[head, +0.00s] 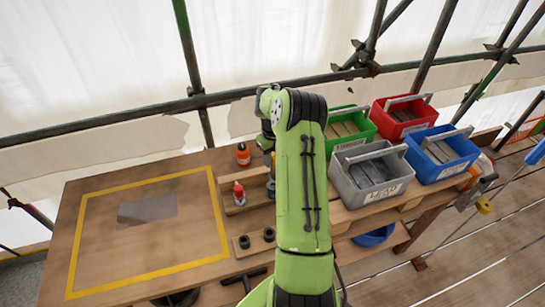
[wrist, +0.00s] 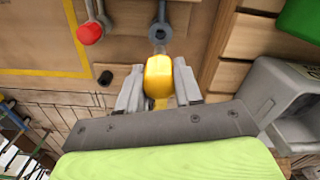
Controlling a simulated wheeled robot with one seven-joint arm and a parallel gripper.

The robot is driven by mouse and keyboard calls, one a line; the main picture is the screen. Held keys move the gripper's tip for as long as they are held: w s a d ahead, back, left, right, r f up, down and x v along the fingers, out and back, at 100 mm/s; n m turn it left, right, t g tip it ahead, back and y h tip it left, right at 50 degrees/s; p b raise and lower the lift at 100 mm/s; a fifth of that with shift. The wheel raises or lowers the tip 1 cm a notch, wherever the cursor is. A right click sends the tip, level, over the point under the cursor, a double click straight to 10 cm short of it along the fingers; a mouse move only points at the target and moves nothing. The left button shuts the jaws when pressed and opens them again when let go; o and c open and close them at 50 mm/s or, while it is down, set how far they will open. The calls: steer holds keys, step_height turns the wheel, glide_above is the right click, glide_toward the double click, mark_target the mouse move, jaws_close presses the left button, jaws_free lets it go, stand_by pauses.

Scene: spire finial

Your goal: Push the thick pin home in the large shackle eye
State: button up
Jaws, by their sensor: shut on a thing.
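My gripper (wrist: 158,92) is shut on a yellow-headed piece (wrist: 158,76), which seems to be the thick pin. In the wrist view a dark grey round eye (wrist: 166,33), seemingly the large shackle eye, lies just beyond the yellow head. A short pale length shows between them; I cannot tell how deep the pin sits in the eye. A red-headed piece (wrist: 90,33) stands to the left, and it also shows in the head view (head: 238,192) by a wooden block. In the head view my own arm hides the gripper.
Two black rings (head: 244,241) (head: 268,234) sit on a small board in front. An orange bottle (head: 243,153) stands behind. Grey (head: 370,174), green (head: 349,127), red (head: 403,117) and blue (head: 441,154) bins are on the right. The yellow-framed area on the left is mostly clear.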

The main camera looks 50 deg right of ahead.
mark_target(273, 173)
step_height(273, 173, down, 6)
steer(key=b, duration=0.5)
steer(key=shift+r, duration=0.1)
steer(key=shift+b, duration=0.8)
stand_by(1.1)
steer(key=shift+f+b, duration=2.9)
steer(key=shift+f, duration=0.55)
steer(key=o, duration=1.2)
steer(key=shift+c, duration=0.2)
step_height(273, 173, up, 16)
steer(key=shift+f+p, duration=0.1)
steer(key=shift+p, duration=0.95)
